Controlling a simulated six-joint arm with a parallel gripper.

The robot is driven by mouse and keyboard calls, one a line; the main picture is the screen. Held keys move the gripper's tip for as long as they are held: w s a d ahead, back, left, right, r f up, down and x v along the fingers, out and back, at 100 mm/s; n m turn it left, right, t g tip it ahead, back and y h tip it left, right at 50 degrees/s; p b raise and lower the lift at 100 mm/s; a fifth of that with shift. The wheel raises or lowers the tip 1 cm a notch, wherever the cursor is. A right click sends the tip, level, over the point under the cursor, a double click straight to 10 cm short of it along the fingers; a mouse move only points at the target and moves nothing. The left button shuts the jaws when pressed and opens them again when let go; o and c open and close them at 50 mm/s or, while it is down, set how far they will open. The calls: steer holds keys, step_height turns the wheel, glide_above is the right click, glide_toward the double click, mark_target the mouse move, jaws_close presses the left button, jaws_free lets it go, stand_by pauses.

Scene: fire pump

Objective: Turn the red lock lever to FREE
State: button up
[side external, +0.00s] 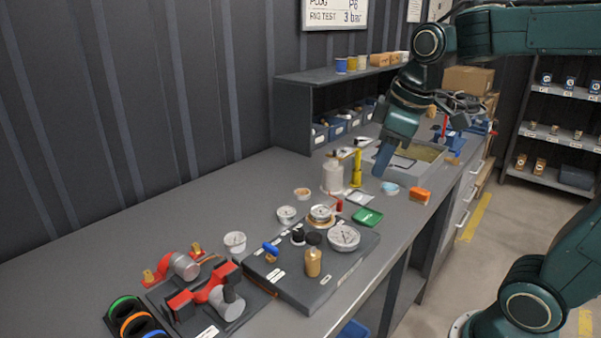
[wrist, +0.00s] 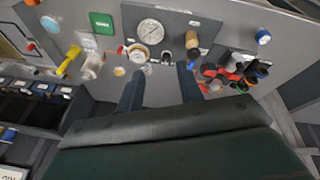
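A small red part (side external: 337,204), which looks like the red lock lever, stands beside a round gauge-like fitting (side external: 320,214) at the back of the grey panel (side external: 290,291). In the wrist view a small red part (wrist: 122,49) shows left of a white round fitting (wrist: 138,54). Its exact position and any FREE marking are too small to read. My gripper (side external: 383,160) is above the bench, behind and to the right of the panel, apart from the red part. In the wrist view my gripper (wrist: 159,90) has its two dark blue fingers spread, with nothing between them.
A large gauge (side external: 343,237), a tan cylinder (side external: 313,262) and a blue handle (side external: 271,249) stand on the panel. Red and grey couplings (side external: 225,298) lie at left. A yellow tool (side external: 356,166), white bottle (side external: 333,177) and green card (side external: 367,217) are behind the panel.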

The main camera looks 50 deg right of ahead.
steer(key=w+d+f+n+g, duration=0.2)
steer(key=w+d+n, duration=0.3)
steer(key=w, duration=0.5)
steer(key=n+g, duration=0.2)
glide_above(339, 201)
step_height(339, 201, down, 6)
steer(key=shift+d+y, duration=0.1)
steer(key=shift+y, duration=0.2)
steer(key=shift+f, duration=0.1)
step_height(339, 201, down, 14)
steer(key=shift+r, duration=0.15)
steer(key=shift+c, duration=0.3)
jaws_close()
